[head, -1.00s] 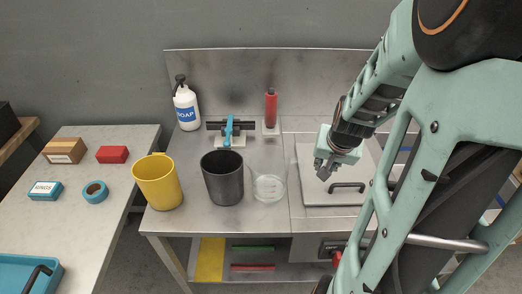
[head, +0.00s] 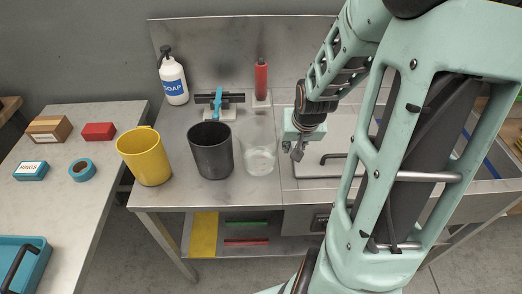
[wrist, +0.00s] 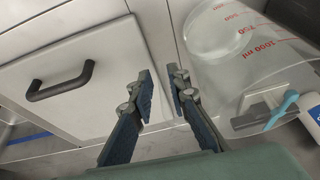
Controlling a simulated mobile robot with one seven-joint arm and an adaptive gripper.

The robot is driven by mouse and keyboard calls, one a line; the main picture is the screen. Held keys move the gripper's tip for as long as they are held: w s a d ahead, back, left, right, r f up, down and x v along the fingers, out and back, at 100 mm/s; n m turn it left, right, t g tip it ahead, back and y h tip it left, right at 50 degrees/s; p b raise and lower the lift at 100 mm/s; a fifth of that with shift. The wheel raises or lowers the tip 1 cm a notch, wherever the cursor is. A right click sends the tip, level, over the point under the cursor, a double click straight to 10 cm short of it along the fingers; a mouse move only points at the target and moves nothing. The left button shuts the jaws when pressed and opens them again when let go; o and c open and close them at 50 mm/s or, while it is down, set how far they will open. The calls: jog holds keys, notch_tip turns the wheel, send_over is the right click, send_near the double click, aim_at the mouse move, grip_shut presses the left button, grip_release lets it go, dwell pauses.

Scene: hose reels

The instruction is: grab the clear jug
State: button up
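The clear jug (head: 260,150) stands on the metal counter, just right of the dark grey container. In the wrist view the clear jug (wrist: 235,55) shows at the upper right, with red volume marks on its wall. My gripper (head: 297,152) is to the right of the jug in the head view, apart from it. In the wrist view my gripper (wrist: 160,78) has its two fingers apart with a narrow gap and nothing between them. The jug lies beside the right finger, not between the fingers.
A dark grey container (head: 211,152) and a yellow jug (head: 144,157) stand left of the clear jug. Behind are a blue-handled tap (head: 217,103), a soap bottle (head: 173,80) and a red bottle (head: 261,78). A white panel with a dark handle (wrist: 62,82) lies beside my gripper.

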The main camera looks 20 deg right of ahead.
aim_at(291, 149)
jog(key=b+x, duration=0.1)
jog(key=x, duration=0.3)
jog(key=shift+w, duration=0.15)
jog(key=shift+r, duration=0.1)
jog(key=shift+c, duration=0.7)
grip_shut()
